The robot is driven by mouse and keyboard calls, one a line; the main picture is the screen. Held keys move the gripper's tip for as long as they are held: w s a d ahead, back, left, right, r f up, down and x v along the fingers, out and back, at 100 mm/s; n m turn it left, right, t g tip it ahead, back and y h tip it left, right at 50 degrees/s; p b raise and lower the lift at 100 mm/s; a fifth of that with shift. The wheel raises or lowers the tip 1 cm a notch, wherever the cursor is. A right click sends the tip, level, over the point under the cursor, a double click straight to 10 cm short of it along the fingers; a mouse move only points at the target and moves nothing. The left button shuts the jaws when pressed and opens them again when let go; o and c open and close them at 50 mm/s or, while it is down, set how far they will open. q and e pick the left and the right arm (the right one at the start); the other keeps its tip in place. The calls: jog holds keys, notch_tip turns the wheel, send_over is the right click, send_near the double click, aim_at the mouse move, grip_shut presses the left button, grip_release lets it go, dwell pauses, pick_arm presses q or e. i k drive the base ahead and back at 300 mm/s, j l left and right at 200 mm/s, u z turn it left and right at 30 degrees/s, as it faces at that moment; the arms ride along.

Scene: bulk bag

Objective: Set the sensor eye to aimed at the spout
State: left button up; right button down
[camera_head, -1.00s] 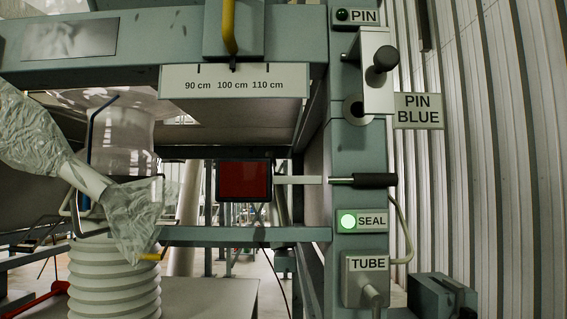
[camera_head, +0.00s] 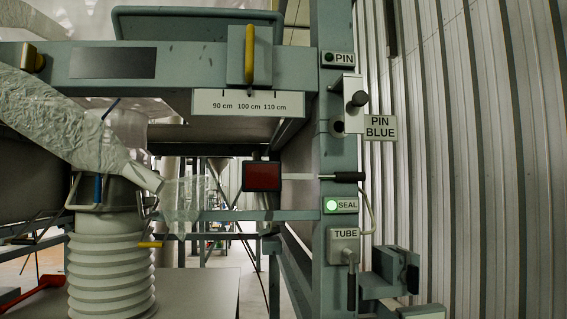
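The sensor eye (camera_head: 262,176) is a dark red square face in a black frame. It sits on a pale rod that runs right to a black handle (camera_head: 349,177) at the teal post. The bag's translucent spout (camera_head: 126,127) hangs at the left, above a white ribbed tube (camera_head: 112,270). My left arm comes in from the left in a clear wrinkled sleeve. My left gripper (camera_head: 182,200) is beside the spout's lower end, left of the sensor eye and apart from it. The sleeve hides its fingers. My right gripper is not in view.
On the teal post (camera_head: 335,110) are a dark PIN lamp, a lit green SEAL lamp (camera_head: 331,205), a PIN BLUE plunger (camera_head: 355,100) and a TUBE lever (camera_head: 351,285). A scale plate (camera_head: 248,104) reads 90 to 110 cm. A teal block (camera_head: 385,275) stands lower right.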

aim_at(258, 176)
jog(key=k+j+z, duration=0.1)
jog(key=k, duration=0.3)
jog(key=k+j+z, duration=0.15)
jog(key=k+j, duration=0.15)
jog(key=k+j+z, duration=0.1)
jog(key=k, duration=0.35)
